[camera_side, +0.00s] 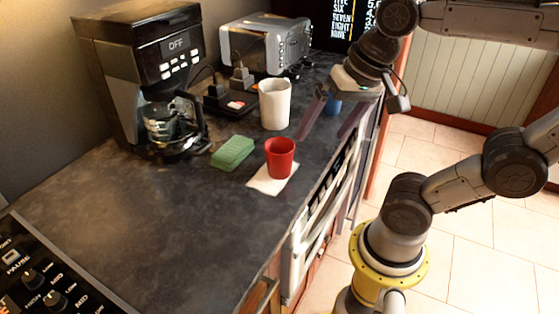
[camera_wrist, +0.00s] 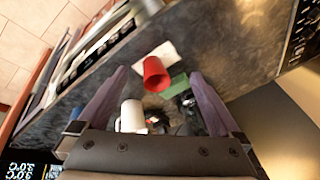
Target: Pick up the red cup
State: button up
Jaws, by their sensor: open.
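The red cup (camera_side: 280,157) stands upright on a white napkin (camera_side: 272,181) near the front edge of the dark counter. In the wrist view the red cup (camera_wrist: 156,74) appears beyond the fingertips, between their lines. My gripper (camera_side: 332,125) is open and empty. In the side view it is above the counter's front edge, behind and to the right of the cup, apart from it. Its two purple fingers are spread wide in the wrist view (camera_wrist: 158,78).
A white mug (camera_side: 275,104) stands behind the red cup, and a green sponge (camera_side: 233,152) lies to its left. A blue object (camera_side: 333,104) shows behind my fingers. A coffee maker (camera_side: 140,75) and toaster (camera_side: 266,45) stand at the back.

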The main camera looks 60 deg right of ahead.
jog(key=w+d+r+m+g, duration=0.2)
jog(key=w+r+m, duration=0.1)
jog(key=w+m, duration=0.45)
jog(key=m+g, duration=0.2)
jog(key=m, duration=0.2)
send_over(280, 146)
jog(key=s+a, duration=0.1)
jog(key=a, duration=0.2)
jog(key=f, duration=0.2)
jog(key=shift+n, duration=0.25)
jog(key=f, duration=1.3)
jog(key=shift+d+f, duration=0.3)
jog(key=shift+d, duration=0.05)
jog(key=c, duration=1.2)
jog(key=shift+c, duration=0.2)
jog(key=shift+r, duration=0.1)
